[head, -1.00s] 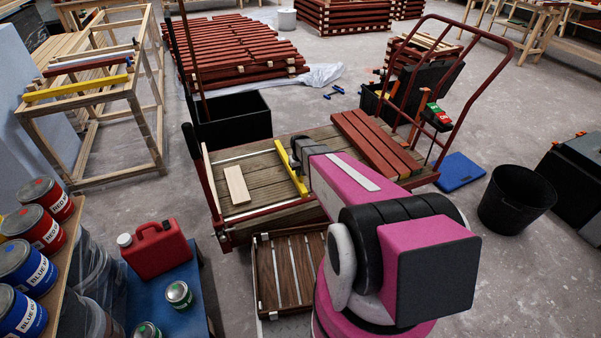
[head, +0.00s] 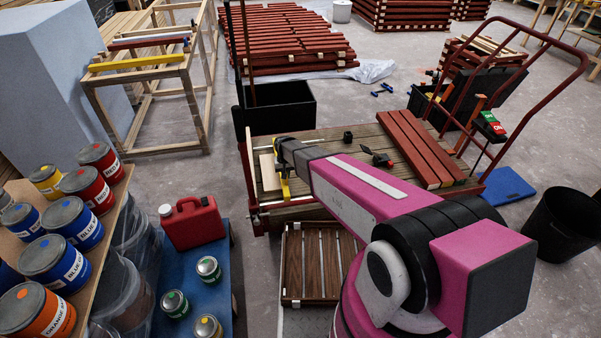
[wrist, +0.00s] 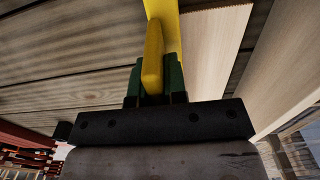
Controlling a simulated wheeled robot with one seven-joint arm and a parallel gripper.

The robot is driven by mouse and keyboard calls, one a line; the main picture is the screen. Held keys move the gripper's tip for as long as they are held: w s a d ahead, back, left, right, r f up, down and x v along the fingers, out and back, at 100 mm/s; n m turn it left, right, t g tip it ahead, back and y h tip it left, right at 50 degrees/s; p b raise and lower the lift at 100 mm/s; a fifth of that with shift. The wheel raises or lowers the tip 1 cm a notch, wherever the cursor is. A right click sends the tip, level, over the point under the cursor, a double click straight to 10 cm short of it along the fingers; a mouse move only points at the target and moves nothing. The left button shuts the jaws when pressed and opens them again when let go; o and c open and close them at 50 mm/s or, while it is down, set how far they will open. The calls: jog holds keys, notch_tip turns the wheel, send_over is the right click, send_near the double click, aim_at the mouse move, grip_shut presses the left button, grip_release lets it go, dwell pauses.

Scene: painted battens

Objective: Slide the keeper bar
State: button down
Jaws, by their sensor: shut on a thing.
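The yellow keeper bar (head: 284,187) lies across the left part of the cart's plank deck (head: 326,160), beside a pale wooden board (head: 269,172). My arm covers much of it in the head view. In the wrist view, my gripper (wrist: 154,78) has its green fingers on both sides of the upright yellow grip of the bar (wrist: 166,20). It is shut on that grip. The pale board (wrist: 212,55) lies close along the bar's right side there. I cannot tell whether they touch.
Red battens (head: 421,148) lie on the cart's right part. Two small black pieces (head: 347,137) (head: 380,159) sit on the deck. A slatted brown crate (head: 306,262) is below the near edge. A red can (head: 193,223) and paint tins (head: 73,222) stand left.

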jog(key=shift+s+a, duration=0.15)
jog(key=shift+a, duration=0.65)
jog(key=shift+s+a, duration=0.15)
jog(key=shift+a, duration=0.6)
jog(key=c, duration=1.2)
grip_release()
jog(key=shift+o, duration=0.2)
jog(key=shift+r, duration=0.1)
notch_tip(320, 180, up, 11)
jog(key=shift+f, duration=0.2)
jog(key=s+d+r, duration=0.4)
jog(key=s+d, duration=0.2)
jog(key=d, duration=0.3)
jog(key=s+d+r+m, duration=0.1)
jog(key=s+d+r, duration=0.3)
jog(key=d, duration=0.6)
jog(key=s+d+r+m, duration=0.1)
jog(key=s+d+r, duration=0.2)
jog(key=s+d, duration=0.5)
jog(key=shift+s+d+r, duration=0.2)
jog(key=shift+d+r, duration=0.2)
jog(key=shift+d, duration=0.7)
